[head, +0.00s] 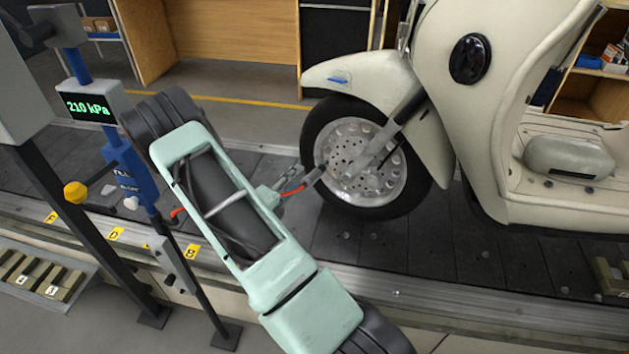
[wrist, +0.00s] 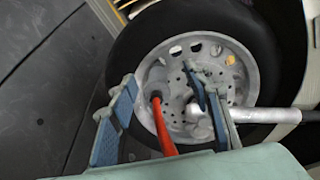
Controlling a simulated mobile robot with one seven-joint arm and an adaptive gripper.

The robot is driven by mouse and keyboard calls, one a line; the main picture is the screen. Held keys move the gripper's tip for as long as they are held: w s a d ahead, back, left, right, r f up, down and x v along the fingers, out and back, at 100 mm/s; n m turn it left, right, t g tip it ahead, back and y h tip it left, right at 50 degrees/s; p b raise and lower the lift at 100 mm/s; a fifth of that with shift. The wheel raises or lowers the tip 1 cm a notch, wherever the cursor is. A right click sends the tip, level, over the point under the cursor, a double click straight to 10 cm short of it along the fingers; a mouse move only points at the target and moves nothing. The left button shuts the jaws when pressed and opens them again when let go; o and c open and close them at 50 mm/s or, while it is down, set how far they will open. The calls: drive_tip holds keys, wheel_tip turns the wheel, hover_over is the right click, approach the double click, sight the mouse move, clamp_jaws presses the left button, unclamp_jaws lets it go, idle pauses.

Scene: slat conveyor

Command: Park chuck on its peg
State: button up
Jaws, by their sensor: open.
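The chuck (wrist: 156,98) shows in the wrist view as a dark end on a red hose (wrist: 163,130), against the front wheel's rim. In the head view the red hose (head: 292,190) shows beside my gripper (head: 303,184), close to the wheel's left side. My gripper (wrist: 160,98) is open, with one blue-padded finger on each side of the chuck and hose. I cannot tell whether either finger touches them. The chuck's peg cannot be made out for certain; a blue gauge unit (head: 131,170) stands on a post at the left, partly behind my arm.
The cream scooter (head: 500,130) stands on the dark slat conveyor (head: 400,245), its front wheel (head: 327,120) close to my gripper. A display (head: 92,105) reads 210 kPa. A yellow knob (head: 75,192) and a dark post (head: 75,215) stand at the left.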

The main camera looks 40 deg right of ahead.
sight(316, 173)
drive_tip(key=shift+s+d+f+n, duration=0.35)
drive_tip(key=shift+s+f+n, duration=0.1)
drive_tip(key=shift+s, duration=0.1)
drive_tip(key=shift+s+d+f+n, duration=0.3)
drive_tip(key=shift+s+f+n, duration=0.15)
drive_tip(key=shift+s, duration=0.1)
drive_tip(key=shift+b+x, duration=1.2)
drive_tip(key=shift+x, duration=3.3)
drive_tip(key=shift+r+p, duration=0.1)
drive_tip(key=shift+p, duration=0.25)
drive_tip(key=shift+c, duration=0.5)
clamp_jaws()
drive_tip(key=shift+a, duration=0.1)
